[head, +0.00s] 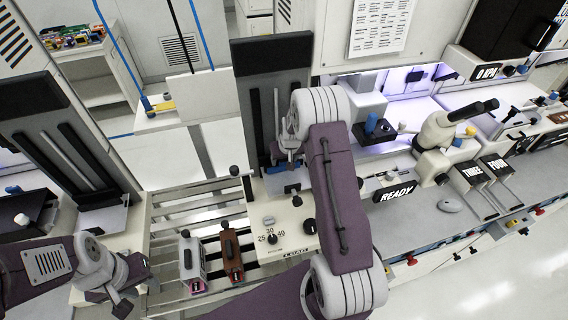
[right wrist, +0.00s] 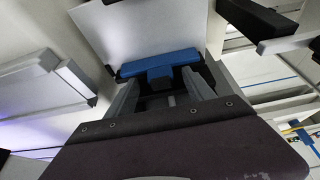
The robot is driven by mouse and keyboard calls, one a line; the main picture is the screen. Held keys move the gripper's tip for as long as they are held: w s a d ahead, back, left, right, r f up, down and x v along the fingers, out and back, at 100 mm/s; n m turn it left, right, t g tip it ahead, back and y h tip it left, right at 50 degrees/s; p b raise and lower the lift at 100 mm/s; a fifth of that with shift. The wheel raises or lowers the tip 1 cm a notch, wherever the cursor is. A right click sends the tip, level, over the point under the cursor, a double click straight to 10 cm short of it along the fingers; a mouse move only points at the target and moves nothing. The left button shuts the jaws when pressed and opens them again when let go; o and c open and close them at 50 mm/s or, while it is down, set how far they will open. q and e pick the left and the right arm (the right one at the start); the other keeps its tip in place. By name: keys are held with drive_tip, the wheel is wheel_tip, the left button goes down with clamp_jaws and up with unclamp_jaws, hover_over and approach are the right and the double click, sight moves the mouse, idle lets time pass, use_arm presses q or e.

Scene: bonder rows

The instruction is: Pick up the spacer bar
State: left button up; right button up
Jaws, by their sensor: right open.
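A blue T-shaped piece (right wrist: 160,62), which may be the spacer bar, lies across the far end of my right gripper in the right wrist view. My right gripper (right wrist: 161,88) is open, with its two fingers either side of the line of the blue piece's short stem. I cannot tell whether they touch it. In the head view my right gripper (head: 291,158) is low in front of the tall dark panel, partly hidden by my arm. My left gripper (head: 122,290) is at the lower left, away from the blue piece; its jaws are unclear.
A cream control panel with a dial (head: 309,226) is below my right gripper. A grey carrier (head: 191,262) and a brown carrier (head: 231,254) stand on the slatted rack (head: 190,215).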

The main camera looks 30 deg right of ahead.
drive_tip(key=shift+s+a+r, duration=0.1)
drive_tip(key=shift+a+r, duration=0.05)
drive_tip(key=shift+a, duration=0.05)
clamp_jaws()
drive_tip(key=shift+d, duration=0.1)
drive_tip(key=shift+r, duration=0.4)
drive_tip(key=s+r+b, duration=0.5)
drive_tip(key=s+r, duration=0.5)
drive_tip(key=s, duration=0.1)
drive_tip(key=shift+s+d, duration=0.15)
drive_tip(key=shift+s, duration=0.15)
